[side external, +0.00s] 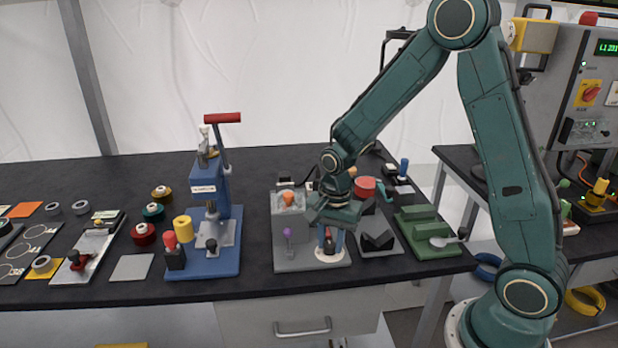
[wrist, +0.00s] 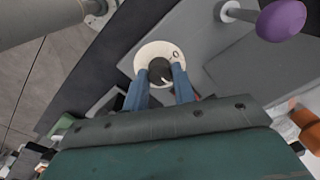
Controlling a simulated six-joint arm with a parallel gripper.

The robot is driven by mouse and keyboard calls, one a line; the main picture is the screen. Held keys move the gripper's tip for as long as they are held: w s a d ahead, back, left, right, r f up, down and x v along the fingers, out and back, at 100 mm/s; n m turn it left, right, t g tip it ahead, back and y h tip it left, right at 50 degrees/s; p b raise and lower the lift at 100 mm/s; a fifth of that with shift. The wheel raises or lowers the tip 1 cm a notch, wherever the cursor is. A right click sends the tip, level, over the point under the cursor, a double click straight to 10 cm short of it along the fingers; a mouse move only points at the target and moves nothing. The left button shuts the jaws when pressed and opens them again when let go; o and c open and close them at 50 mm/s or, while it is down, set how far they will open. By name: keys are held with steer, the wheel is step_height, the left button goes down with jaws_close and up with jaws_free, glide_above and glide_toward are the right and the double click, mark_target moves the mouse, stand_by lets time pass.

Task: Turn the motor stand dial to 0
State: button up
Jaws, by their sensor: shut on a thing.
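The motor stand (side external: 293,258) is a grey base with a grey box, a purple-knobbed lever (side external: 289,234) and an orange knob (side external: 288,197). Its dial (side external: 328,257) is a white disc at the front right of the base. In the wrist view the white dial disc (wrist: 148,52) has a dark knob at its middle and a small mark near its rim. My gripper (wrist: 160,77) points down at the dial, its blue fingers shut on the dark knob from both sides. The purple knob (wrist: 281,20) shows at the upper right there. The dial's numbers cannot be read.
A blue press (side external: 208,225) stands left of the motor stand. A dark V-block on a grey plate (side external: 382,252) and a green vise-like fixture (side external: 428,240) stand close on the right. The table's front edge is near the stand.

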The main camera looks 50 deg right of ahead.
mark_target(331, 242)
steer(key=n, duration=0.3)
steer(key=shift+n, duration=0.3)
steer(key=n, duration=0.4)
steer(key=shift+n, duration=0.3)
steer(key=n, duration=0.4)
steer(key=shift+w+n, duration=0.1)
steer(key=shift+n, duration=2.2)
steer(key=o, duration=1)
steer(key=shift+r, duration=0.1)
step_height(331, 242, up, 14)
steer(key=shift+d+f, duration=0.2)
steer(key=shift+d, duration=0.05)
